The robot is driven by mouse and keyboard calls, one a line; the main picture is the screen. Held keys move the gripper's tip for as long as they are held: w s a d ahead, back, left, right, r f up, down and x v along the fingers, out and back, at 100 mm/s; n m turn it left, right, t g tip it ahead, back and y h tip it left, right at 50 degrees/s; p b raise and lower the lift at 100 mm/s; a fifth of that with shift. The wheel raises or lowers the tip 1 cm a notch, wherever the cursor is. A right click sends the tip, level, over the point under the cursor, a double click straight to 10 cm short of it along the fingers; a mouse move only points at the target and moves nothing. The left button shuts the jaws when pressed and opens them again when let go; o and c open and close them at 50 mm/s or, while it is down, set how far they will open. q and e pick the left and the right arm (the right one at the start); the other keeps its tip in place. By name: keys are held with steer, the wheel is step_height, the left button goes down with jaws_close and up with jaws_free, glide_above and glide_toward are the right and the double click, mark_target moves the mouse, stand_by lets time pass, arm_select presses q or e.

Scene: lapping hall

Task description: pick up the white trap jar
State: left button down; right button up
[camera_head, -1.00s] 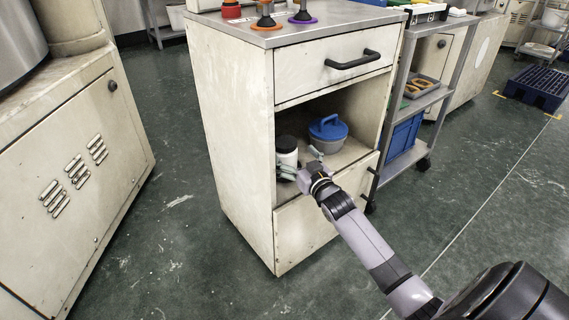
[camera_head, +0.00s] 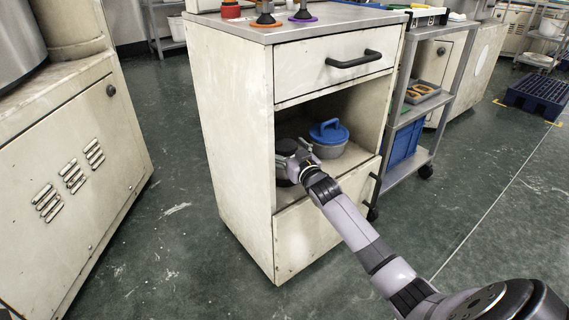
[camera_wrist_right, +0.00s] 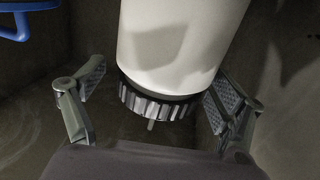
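The white trap jar (camera_wrist_right: 180,40) has a smooth white body and a black ribbed collar or cap. In the right wrist view it fills the upper middle, between the two fingers of my right gripper (camera_wrist_right: 156,86). Both fingers are spread, with a clear gap on the left side; the right finger is close to the jar, and I cannot tell if it touches. In the head view my right gripper (camera_head: 292,150) reaches into the cabinet's open shelf and hides most of the jar. My left gripper is not in view.
A blue-lidded pot (camera_head: 329,138) stands on the shelf just right of my gripper. The cream cabinet (camera_head: 238,130) has side walls and a drawer (camera_head: 330,66) above the opening. A grey trolley (camera_head: 437,98) stands to the right. The floor in front is clear.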

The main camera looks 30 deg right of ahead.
steer(key=c, duration=1.7)
